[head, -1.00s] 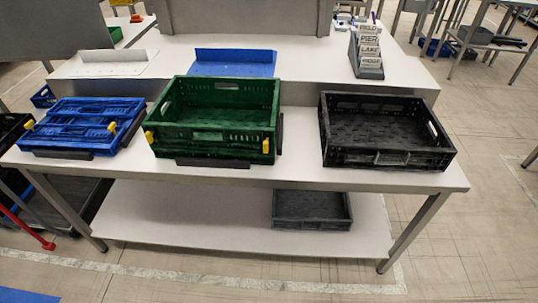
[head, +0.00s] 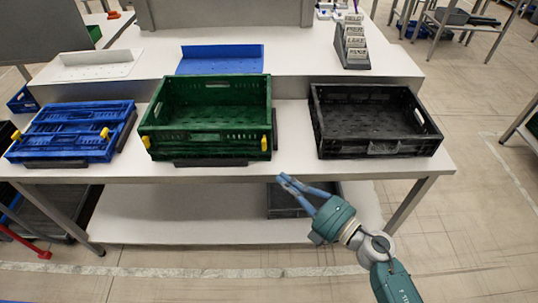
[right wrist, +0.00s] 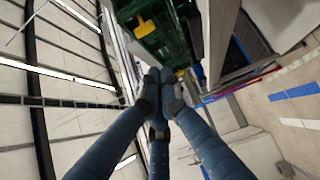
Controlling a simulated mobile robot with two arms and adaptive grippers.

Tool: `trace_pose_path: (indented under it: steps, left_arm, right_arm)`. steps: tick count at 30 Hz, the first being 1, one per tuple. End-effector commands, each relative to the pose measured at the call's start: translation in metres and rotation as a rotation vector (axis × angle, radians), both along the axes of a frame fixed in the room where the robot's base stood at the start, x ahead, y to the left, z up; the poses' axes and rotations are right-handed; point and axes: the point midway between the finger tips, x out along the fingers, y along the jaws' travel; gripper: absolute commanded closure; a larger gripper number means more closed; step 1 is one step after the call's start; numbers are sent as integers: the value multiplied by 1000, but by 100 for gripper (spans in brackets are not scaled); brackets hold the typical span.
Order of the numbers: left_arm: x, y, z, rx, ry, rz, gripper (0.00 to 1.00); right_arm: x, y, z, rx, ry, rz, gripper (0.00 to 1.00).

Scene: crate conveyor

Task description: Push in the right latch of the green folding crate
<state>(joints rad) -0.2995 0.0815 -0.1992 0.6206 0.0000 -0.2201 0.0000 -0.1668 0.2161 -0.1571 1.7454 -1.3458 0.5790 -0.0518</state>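The green folding crate (head: 205,144) stands upright and unfolded on the white table. Its yellow right latch (head: 264,143) is at the right end of the front wall, and its yellow left latch (head: 146,142) at the left end. My right gripper (head: 282,178) is below and slightly right of the right latch in the head view, apart from it, with its blue fingers together and empty. My left gripper is out of view.
A folded blue crate (head: 65,153) with yellow latches lies left of the green crate. An open black crate (head: 350,150) stands to the right. Another dark crate (head: 285,203) is on the lower shelf, partly behind my right gripper. The table's front edge (head: 330,178) is near the fingers.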

Motion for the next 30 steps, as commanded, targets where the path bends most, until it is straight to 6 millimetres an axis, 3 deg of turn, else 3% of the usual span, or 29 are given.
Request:
trace_pose_path:
  steps: [9, 15, 30]
  left_arm:
    - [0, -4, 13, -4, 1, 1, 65]
    - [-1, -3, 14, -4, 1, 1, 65]
    - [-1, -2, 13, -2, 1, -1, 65]
  right_arm:
    - [51, 46, 3, 4, 1, -2, 100]
    - [77, 43, 1, 2, 2, -2, 100]
    - [86, 43, 0, 2, 2, -1, 100]
